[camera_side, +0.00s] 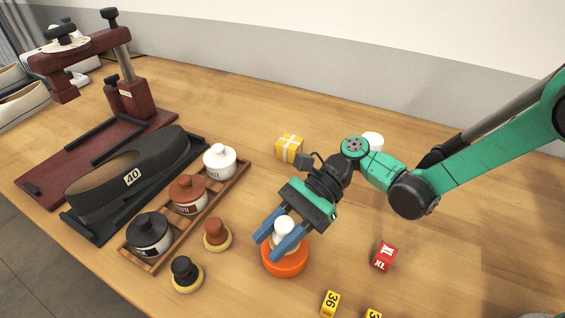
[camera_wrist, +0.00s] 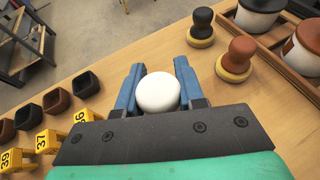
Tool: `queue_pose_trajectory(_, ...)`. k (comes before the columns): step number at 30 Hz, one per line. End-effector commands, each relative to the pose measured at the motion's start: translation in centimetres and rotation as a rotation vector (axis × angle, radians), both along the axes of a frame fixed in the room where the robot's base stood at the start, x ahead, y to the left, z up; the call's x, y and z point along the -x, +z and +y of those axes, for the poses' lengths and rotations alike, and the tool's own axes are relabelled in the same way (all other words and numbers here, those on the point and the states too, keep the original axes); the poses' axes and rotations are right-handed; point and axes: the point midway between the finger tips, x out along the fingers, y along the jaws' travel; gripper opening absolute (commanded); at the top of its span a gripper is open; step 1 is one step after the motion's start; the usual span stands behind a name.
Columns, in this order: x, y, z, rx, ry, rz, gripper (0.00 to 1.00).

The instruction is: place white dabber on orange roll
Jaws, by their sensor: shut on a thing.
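The white dabber has a white round knob (camera_side: 285,226) and a pale yellow base. My gripper (camera_side: 270,245) is shut on it, with its blue fingers on either side of the knob. The dabber is upright over the orange roll (camera_side: 286,267), and its base appears to be at the roll's top; I cannot tell whether it rests there. In the wrist view the white knob (camera_wrist: 158,92) sits between the fingers of my gripper (camera_wrist: 159,82). It hides the base and the roll there.
A brown dabber (camera_side: 217,236) and a black dabber (camera_side: 184,272) stand to the left, beside a wooden tray (camera_side: 236,184) of lidded jars. A red XL cube (camera_side: 384,257) and yellow number markers (camera_side: 330,303) lie right and front. A yellow box (camera_side: 289,148) is behind.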

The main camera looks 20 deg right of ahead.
Motion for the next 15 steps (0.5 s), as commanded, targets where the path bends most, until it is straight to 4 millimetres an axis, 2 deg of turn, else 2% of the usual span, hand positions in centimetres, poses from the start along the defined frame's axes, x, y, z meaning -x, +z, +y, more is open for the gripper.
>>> queue_pose_trajectory(4,0.03,-1.21,-0.01,0.0,0.0,0.0,0.0)
queue_pose_trajectory(15,0.02,-1.56,-0.01,0.0,0.0,0.0,0.0)
